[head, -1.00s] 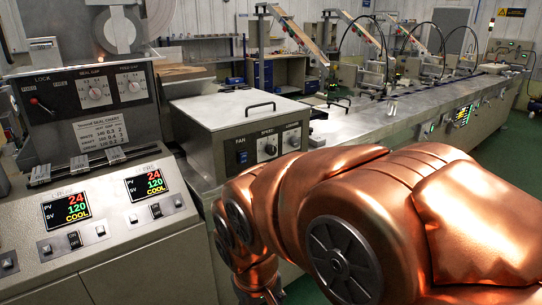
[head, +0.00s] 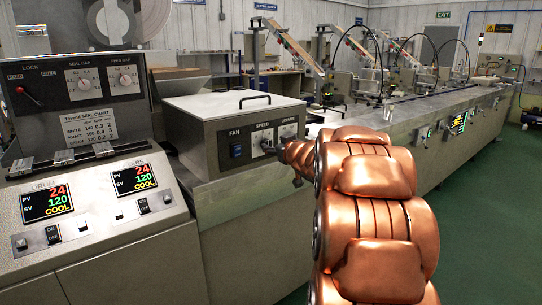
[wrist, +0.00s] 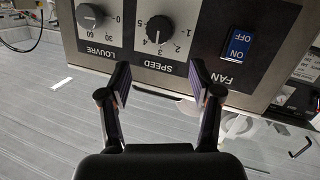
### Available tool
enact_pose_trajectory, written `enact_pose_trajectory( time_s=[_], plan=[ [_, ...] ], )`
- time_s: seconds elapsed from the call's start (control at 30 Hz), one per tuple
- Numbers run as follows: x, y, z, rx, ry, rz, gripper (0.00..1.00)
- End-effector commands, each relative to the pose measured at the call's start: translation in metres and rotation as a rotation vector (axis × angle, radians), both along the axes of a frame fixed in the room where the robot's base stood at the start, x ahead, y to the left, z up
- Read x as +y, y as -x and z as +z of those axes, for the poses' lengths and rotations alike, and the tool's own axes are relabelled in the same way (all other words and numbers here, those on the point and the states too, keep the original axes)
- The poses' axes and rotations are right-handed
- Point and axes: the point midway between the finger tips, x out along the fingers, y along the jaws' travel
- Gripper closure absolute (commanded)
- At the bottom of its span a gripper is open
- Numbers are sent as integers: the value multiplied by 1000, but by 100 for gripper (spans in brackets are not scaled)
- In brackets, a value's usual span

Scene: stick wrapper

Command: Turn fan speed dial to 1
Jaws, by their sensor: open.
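The fan speed dial, a black round knob marked SPEED, shows upside down at the top of the wrist view (wrist: 160,29). Its white pointer appears to face the 3 mark, though the marks are small. In the head view the dial (head: 262,139) sits on the control box's front, between FAN and LOUVRE. My gripper (wrist: 159,82) is open and empty, its two fingers apart and framing the area below the dial in the wrist picture. The fingers look short of the knob, not touching it. In the head view my gripper's end (head: 280,152) is close to the panel.
The blue fan switch (wrist: 239,44) and the LOUVRE dial (wrist: 90,16) flank the speed dial closely. The box has a top handle (head: 255,100). A sealing station with lit displays (head: 47,203) stands left. Green floor (head: 490,200) is clear at right.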

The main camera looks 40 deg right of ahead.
Motion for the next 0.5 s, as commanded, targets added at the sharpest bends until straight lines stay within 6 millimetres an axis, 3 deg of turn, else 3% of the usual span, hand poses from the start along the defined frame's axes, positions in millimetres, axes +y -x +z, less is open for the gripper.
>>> enact_pose_trajectory(
  time_s=[0.03, 0.17, 0.5],
  plan=[
    [-12, 0, -10, -30, 3, 33, 36],
    [-25, 2, -17, -96, 7, 142, 36],
    [-29, 11, -30, -153, -13, 291, 36]
  ],
)
